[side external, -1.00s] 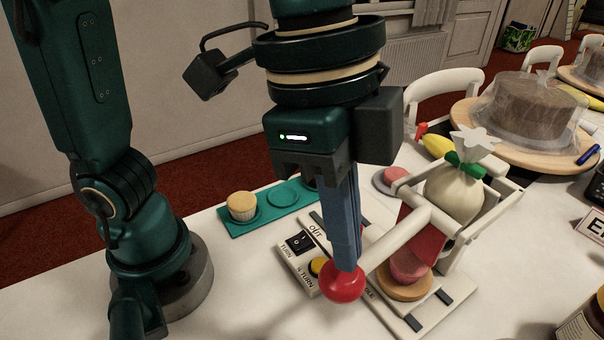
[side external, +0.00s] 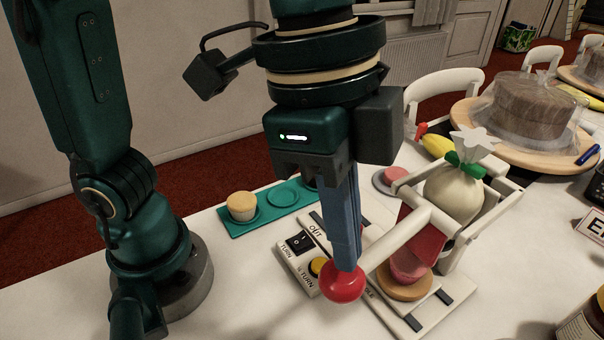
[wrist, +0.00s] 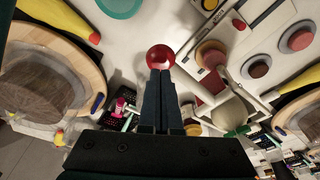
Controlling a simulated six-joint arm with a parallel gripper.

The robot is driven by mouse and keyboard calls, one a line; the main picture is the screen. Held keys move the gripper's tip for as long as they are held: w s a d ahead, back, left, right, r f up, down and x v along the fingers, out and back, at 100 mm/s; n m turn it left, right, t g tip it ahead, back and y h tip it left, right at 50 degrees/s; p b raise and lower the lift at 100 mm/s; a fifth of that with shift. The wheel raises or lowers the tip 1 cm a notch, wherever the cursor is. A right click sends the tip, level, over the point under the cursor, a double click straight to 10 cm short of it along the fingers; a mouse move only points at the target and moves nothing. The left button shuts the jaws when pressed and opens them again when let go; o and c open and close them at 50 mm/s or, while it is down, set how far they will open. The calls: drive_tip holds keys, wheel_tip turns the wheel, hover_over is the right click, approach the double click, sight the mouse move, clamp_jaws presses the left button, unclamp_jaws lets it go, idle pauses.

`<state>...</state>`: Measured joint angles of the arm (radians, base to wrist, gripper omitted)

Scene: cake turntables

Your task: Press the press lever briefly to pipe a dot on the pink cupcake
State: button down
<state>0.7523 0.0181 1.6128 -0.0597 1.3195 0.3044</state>
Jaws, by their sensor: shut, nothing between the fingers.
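The press lever is a cream bar (side external: 396,239) ending in a red ball knob (side external: 343,283). My gripper (side external: 347,267) is shut and empty, pointing down, with its fingertips at the top of the knob; they appear to touch it. In the wrist view the knob (wrist: 160,56) shows just beyond my fingertips (wrist: 159,73). The pink cupcake (side external: 408,267) sits on a round wooden disc (side external: 405,292) under the press, partly hidden by the lever and a dark red panel. The cream piping bag (side external: 455,195) with a green tie hangs in the press frame; its nozzle is hidden.
A switch box (side external: 301,261) with a black rocker and yellow button (side external: 318,266) stands left of the knob. A teal tray (side external: 262,215) holds a plain cupcake (side external: 242,206). Another pink item (side external: 396,173) is behind the press. A covered cake (side external: 533,112) stands at the back right.

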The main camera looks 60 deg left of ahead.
sight(341, 274)
drive_tip(key=shift+f, duration=0.15)
idle(0.5)
drive_tip(key=shift+x, duration=0.9)
drive_tip(key=shift+s+a+f, duration=0.1)
drive_tip(key=shift+a+f, duration=0.05)
drive_tip(key=shift+f, duration=0.05)
drive_tip(key=shift+a+x, duration=0.1)
drive_tip(key=shift+x, duration=0.6)
drive_tip(key=shift+a+x, duration=0.15)
drive_tip(key=shift+x, duration=0.55)
drive_tip(key=shift+s, duration=0.15)
drive_tip(key=shift+w+d+v, duration=0.15)
drive_tip(key=shift+d+v, duration=0.1)
drive_tip(key=shift+v, duration=1.2)
drive_tip(key=shift+w+d+v, duration=0.15)
drive_tip(key=shift+d+v, duration=0.1)
drive_tip(key=shift+v, duration=1.25)
drive_tip(key=shift+w+d+v, duration=0.15)
drive_tip(key=shift+d+v, duration=0.1)
drive_tip(key=shift+v, duration=1.2)
drive_tip(key=shift+r, duration=0.2)
